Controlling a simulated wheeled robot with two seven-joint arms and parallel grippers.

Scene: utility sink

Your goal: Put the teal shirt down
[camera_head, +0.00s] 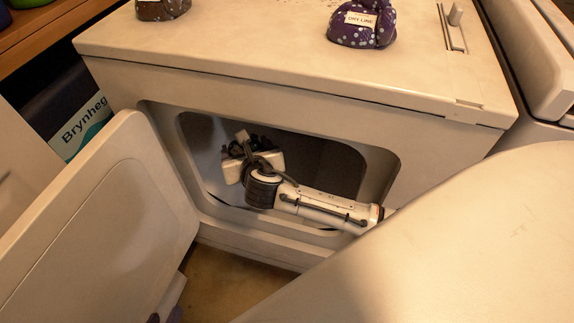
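I cannot make out the teal shirt anywhere in the head view. Whether the fingers are open or shut is unclear.
The machine's door (110,220) stands open at the left. A purple spotted bag (362,24) and a brown spotted one (162,8) sit on top. A large pale rounded surface fills the lower right. Brown floor (225,290) shows between.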

